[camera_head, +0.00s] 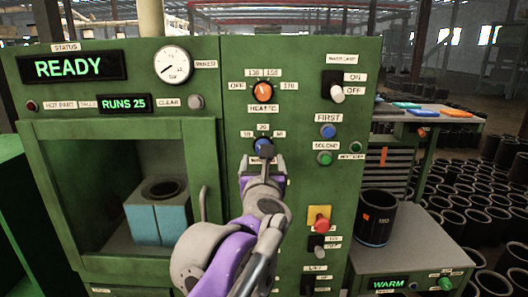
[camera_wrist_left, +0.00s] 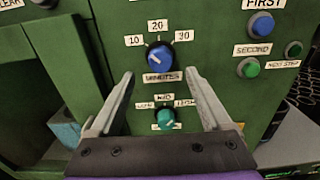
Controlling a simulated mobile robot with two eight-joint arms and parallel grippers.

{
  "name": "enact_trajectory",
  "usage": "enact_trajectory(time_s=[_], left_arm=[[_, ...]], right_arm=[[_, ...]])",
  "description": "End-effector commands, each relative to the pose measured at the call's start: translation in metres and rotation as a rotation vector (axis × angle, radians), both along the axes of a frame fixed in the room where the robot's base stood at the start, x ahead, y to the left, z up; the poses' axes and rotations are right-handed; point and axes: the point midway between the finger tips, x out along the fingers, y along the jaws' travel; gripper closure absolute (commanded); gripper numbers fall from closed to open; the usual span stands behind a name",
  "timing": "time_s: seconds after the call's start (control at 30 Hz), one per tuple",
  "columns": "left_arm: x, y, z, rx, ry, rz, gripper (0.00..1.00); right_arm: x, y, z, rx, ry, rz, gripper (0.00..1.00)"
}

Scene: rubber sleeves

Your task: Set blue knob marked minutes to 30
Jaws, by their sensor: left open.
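The blue minutes knob (camera_wrist_left: 159,57) sits on the green panel in the left wrist view, above its MINUTES label (camera_wrist_left: 162,76). Labels 10 (camera_wrist_left: 134,40), 20 (camera_wrist_left: 158,25) and 30 (camera_wrist_left: 183,35) ring its upper side. Its exact setting is hard to read. My left gripper (camera_wrist_left: 159,80) is open and empty, its fingers apart below and to either side of the knob, not visibly touching it. In the head view the knob (camera_head: 262,145) is partly hidden behind my left gripper (camera_head: 264,158). My right gripper is out of view.
A green knob (camera_wrist_left: 166,119) with low, mid and high labels is just below. An orange heating knob (camera_head: 263,91) is above. Blue FIRST (camera_head: 328,132) and green SECOND (camera_head: 325,158) buttons are to the right. A door handle (camera_head: 203,203) stands out at left.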

Motion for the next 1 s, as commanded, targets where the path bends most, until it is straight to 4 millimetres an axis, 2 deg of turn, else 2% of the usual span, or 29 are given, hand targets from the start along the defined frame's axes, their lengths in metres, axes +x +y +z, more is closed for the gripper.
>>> enact_trajectory(time_s=[0.1,0.3,0.5,0.73,0.77,1.0], left_arm=[[0.025,0.0,0.0,0.003,0.0,0.001,0.19],[0.052,0.0,0.0,0.003,0.0,-0.001,0.19],[0.062,0.001,0.0,0.003,0.0,0.0,0.19],[0.062,0.0,0.0,0.003,0.0,-0.001,0.19],[0.062,0.0,0.0,0.003,0.0,-0.001,0.22],[0.062,0.0,0.0,0.003,0.0,-0.001,0.65]], right_arm=[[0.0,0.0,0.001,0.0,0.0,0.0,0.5],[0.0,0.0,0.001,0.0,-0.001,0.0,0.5],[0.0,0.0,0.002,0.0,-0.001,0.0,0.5],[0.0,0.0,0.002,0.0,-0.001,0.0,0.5],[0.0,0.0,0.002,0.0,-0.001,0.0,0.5],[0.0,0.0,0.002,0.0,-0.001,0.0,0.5]])
